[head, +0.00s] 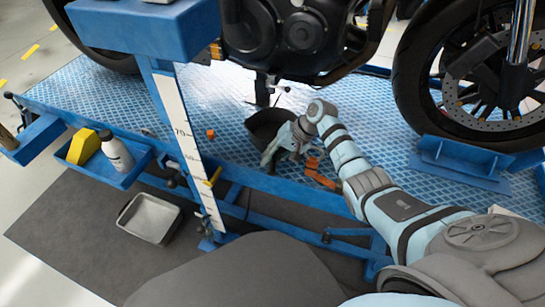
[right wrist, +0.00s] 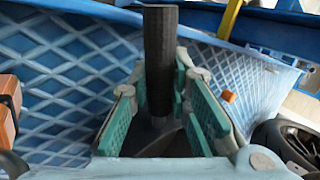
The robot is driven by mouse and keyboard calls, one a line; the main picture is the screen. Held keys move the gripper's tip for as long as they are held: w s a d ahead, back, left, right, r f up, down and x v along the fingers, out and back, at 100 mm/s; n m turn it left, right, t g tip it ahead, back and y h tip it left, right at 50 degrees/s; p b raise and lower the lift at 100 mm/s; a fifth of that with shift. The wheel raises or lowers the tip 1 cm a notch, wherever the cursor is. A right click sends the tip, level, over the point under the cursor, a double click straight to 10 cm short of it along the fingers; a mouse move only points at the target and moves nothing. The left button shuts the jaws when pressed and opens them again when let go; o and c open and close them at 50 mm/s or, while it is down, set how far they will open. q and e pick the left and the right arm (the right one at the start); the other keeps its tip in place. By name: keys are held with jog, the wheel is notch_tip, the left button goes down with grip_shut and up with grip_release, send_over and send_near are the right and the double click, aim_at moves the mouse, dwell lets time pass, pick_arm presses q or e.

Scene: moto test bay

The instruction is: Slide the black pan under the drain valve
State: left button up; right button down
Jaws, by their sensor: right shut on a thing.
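The black pan (head: 264,124) sits on the blue lift deck below the motorcycle engine. The drain valve (head: 276,87), with a small pale lever, hangs under the engine. In the head view it shows just above the pan's far rim; I cannot tell whether the pan is directly beneath it. My right gripper (head: 272,152) is at the pan's near side and hides part of it. In the right wrist view, its green-padded fingers (right wrist: 160,112) are shut on the pan's dark upright-looking handle (right wrist: 160,55). My left gripper is not in view.
A measuring post (head: 187,135) stands at left. A side tray (head: 85,165) holds a bottle (head: 117,151). A grey tray (head: 149,218) is on the floor mat.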

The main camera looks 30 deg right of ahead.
jog(key=c, duration=1.4)
grip_release()
